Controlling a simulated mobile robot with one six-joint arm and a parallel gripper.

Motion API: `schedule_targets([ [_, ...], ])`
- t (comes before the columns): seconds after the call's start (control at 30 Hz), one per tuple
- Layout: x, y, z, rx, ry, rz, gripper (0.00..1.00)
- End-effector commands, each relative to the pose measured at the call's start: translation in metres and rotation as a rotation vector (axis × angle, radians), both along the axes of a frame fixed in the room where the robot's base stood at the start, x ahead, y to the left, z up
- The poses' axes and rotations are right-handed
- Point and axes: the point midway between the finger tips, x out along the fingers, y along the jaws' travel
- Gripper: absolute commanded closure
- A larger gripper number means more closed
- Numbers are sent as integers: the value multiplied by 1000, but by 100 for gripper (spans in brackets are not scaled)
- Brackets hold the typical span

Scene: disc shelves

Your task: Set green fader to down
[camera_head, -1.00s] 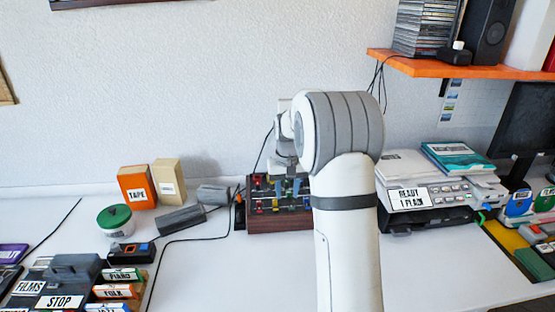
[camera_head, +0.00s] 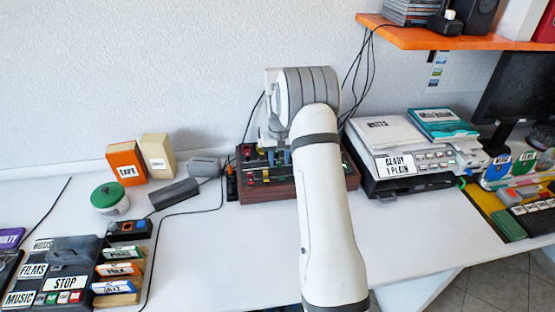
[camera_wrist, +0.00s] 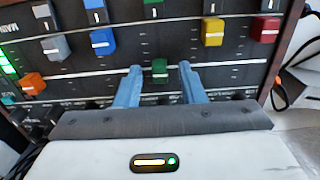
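The mixer panel (camera_wrist: 120,62) fills the wrist view, with a green fader knob (camera_wrist: 159,71) near the middle. It sits lower in that picture than the blue, yellow and red knobs. My gripper (camera_wrist: 158,69) is open, with one blue finger on each side of the green knob and a visible gap on both sides. I cannot tell how far the fingertips are above the panel. In the head view the mixer (camera_head: 270,190) stands against the wall, and my arm hides its right part and the green fader.
Neighbouring knobs are blue (camera_wrist: 103,41), grey (camera_wrist: 55,47), orange (camera_wrist: 33,83), yellow (camera_wrist: 213,31) and red (camera_wrist: 265,29). A printer (camera_head: 400,160) stands right of the mixer; grey blocks (camera_head: 175,194) lie left. An orange shelf (camera_head: 430,38) hangs at upper right.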

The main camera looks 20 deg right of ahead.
Motion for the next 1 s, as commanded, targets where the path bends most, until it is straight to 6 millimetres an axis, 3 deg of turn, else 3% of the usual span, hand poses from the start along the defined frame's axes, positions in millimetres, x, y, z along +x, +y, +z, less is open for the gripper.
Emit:
schedule_targets([
  [0.27,0,1,-1,0,0,1,65],
  [0.7,0,1,-1,0,0,2,100],
  [1.0,0,2,-1,0,0,3,100],
])
